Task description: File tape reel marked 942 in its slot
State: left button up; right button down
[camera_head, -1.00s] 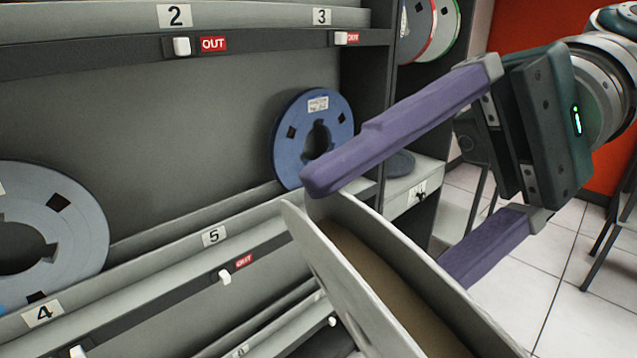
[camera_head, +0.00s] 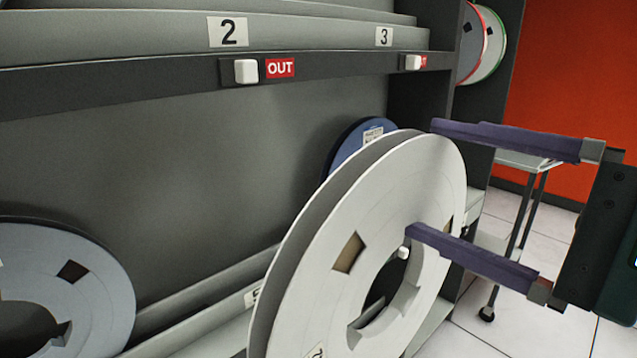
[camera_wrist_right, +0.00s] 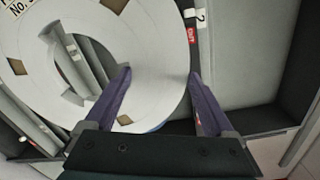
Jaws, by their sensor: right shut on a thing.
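A large white tape reel (camera_head: 312,285) stands upright at a tilt in front of the rack, its face turned partly to the head camera. My right gripper (camera_head: 422,178) comes from the right and is shut on its rim, one purple finger on either side. In the right wrist view, the same reel (camera_wrist_right: 155,60) fills the upper left, and a label (camera_wrist_right: 20,8) reading "No." is cut off, so its number is not readable. Slots 2 (camera_head: 228,32) and 3 (camera_head: 384,37) carry number plates. The slot 5 plate is mostly hidden behind the reel. My left gripper is not in view.
A grey reel (camera_head: 105,270) stands at the lower left of the lower shelf. A blue reel (camera_head: 343,143) stands behind the held reel. White switches with red OUT labels (camera_head: 281,68) line the rail. A small table (camera_head: 530,163) stands at the right on tiled floor.

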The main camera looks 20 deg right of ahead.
jog(key=shift+w+a+r, duration=0.1)
jog(key=shift+w+r, duration=0.05)
jog(key=shift+w, duration=0.35)
jog(key=shift+w+a+r+p, duration=0.15)
jog(key=shift+w+a+p, duration=0.05)
jog(key=shift+w+p, duration=0.5)
jog(key=b+x, duration=0.1)
jog(key=x, duration=2.2)
jog(key=shift+w+b, duration=0.4)
